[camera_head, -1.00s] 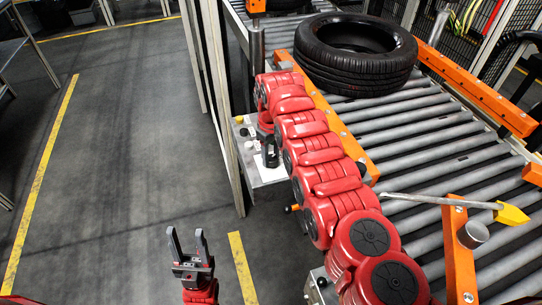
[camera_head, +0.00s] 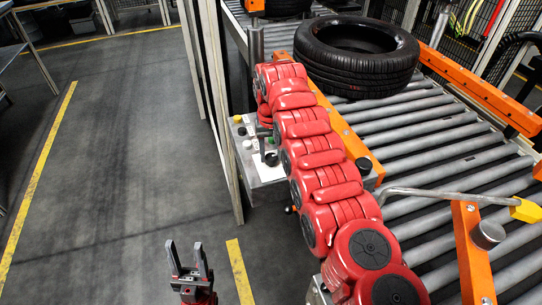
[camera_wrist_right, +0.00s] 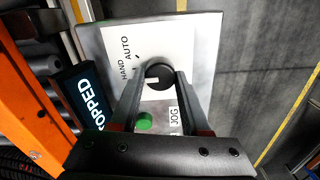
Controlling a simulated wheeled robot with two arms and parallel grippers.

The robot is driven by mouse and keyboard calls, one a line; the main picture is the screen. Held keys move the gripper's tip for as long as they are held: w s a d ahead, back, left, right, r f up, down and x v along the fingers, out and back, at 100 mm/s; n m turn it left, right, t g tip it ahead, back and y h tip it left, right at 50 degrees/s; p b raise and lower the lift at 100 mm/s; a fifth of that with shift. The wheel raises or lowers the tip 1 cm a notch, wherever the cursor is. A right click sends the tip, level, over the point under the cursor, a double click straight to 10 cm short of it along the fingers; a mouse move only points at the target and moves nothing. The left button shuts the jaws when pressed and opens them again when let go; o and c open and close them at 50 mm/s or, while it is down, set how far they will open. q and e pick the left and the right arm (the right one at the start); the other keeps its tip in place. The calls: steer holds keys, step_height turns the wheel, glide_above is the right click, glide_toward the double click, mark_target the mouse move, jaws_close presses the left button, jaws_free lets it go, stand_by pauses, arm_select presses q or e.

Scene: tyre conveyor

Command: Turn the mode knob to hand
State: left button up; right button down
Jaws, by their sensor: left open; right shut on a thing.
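The mode knob (camera_wrist_right: 158,73) is a round black knob on a white label plate (camera_wrist_right: 185,48) of the control panel. HAND (camera_wrist_right: 127,72) and AUTO (camera_wrist_right: 125,47) are printed beside it. A small white mark shows at its edge; I cannot tell surely which word it points at. My right gripper (camera_wrist_right: 160,88) is shut on the knob, one finger on each side. In the head view the panel (camera_head: 270,176) is partly hidden by my red right arm. My left gripper (camera_head: 189,262) is open and empty, low over the floor, away from the panel.
A green button (camera_wrist_right: 144,122) and a JOG label (camera_wrist_right: 174,116) lie close to the fingers. A dark display (camera_wrist_right: 84,96) reading "OPPED" stands beside the plate. A tyre (camera_head: 358,55) lies on the roller conveyor (camera_head: 430,130). Orange rails edge the conveyor. Floor at left is clear.

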mark_target(272, 155)
stand_by(0.5)
steer(key=shift+c, duration=1.9)
jaws_free()
steer(key=shift+r, duration=0.5)
step_height(272, 155, up, 2)
steer(key=shift+d+r+p, duration=0.1)
steer(key=shift+r+p, duration=0.1)
steer(key=shift+p, duration=0.45)
step_height(272, 155, up, 14)
steer(key=p, duration=1.5)
